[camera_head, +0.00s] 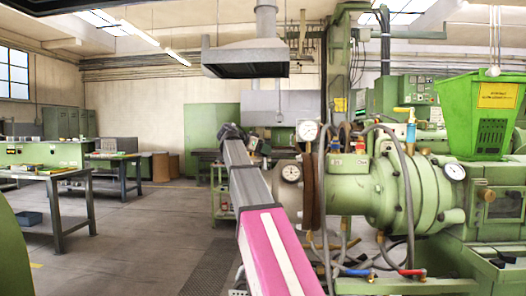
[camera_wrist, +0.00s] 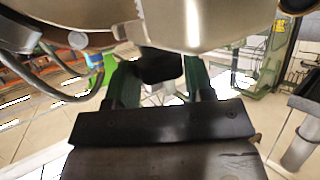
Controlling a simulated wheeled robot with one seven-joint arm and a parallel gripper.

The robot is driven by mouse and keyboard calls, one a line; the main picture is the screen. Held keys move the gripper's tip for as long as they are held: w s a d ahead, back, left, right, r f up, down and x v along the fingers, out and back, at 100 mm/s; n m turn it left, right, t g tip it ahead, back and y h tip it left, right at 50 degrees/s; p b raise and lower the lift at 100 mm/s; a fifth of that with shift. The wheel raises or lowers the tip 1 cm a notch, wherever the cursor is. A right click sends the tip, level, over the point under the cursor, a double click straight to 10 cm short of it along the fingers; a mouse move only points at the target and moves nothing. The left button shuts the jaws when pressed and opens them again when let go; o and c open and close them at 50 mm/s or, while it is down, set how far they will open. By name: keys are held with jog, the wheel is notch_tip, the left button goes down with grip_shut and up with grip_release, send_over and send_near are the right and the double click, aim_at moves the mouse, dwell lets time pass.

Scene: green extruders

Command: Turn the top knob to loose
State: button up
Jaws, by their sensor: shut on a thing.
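The green extruder (camera_head: 385,190) with its round barrel, gauges and hoses stands at the right in the head view. In the wrist view a small black knob (camera_wrist: 162,66) sits under a pale metal part of the machine. My gripper (camera_wrist: 160,80) has its two dark green fingers on either side of this knob and is shut on it. The knob's markings are not visible, so its turn position cannot be told. In the head view my arm reaches forward left of the extruder, and its fingers and the knob cannot be made out there.
A green hopper (camera_head: 484,115) with a yellow label stands at the far right. Hoses (camera_head: 408,200) hang around the barrel. A grey extractor hood (camera_head: 245,58) hangs above. A workbench (camera_head: 65,185) stands at the left, with open floor (camera_head: 150,235) between it and my arm.

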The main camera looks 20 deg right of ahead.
jog(key=n+t, duration=0.2)
jog(key=n+t+y, duration=0.1)
jog(key=t, duration=0.1)
jog(key=shift+s+d+f+n+y, duration=0.1)
jog(key=shift+s+n+y, duration=0.2)
jog(key=shift+s+n, duration=0.1)
jog(key=n+t+y, duration=0.3)
jog(key=n+t, duration=0.1)
jog(key=shift+d+n+y, duration=0.1)
jog(key=shift+n+y, duration=0.2)
jog(key=n+y, duration=0.1)
jog(key=y, duration=0.1)
jog(key=n+t+y, duration=0.1)
jog(key=n, duration=0.1)
jog(key=n+t+y, duration=0.1)
jog(key=n+y, duration=0.1)
jog(key=shift+d+y, duration=0.25)
jog(key=shift+y, duration=0.05)
jog(key=shift+w+n+t+y, duration=0.1)
jog(key=shift+n+t+y, duration=0.2)
jog(key=shift+n+y, duration=1.5)
jog(key=shift+y, duration=0.3)
jog(key=o, duration=0.9)
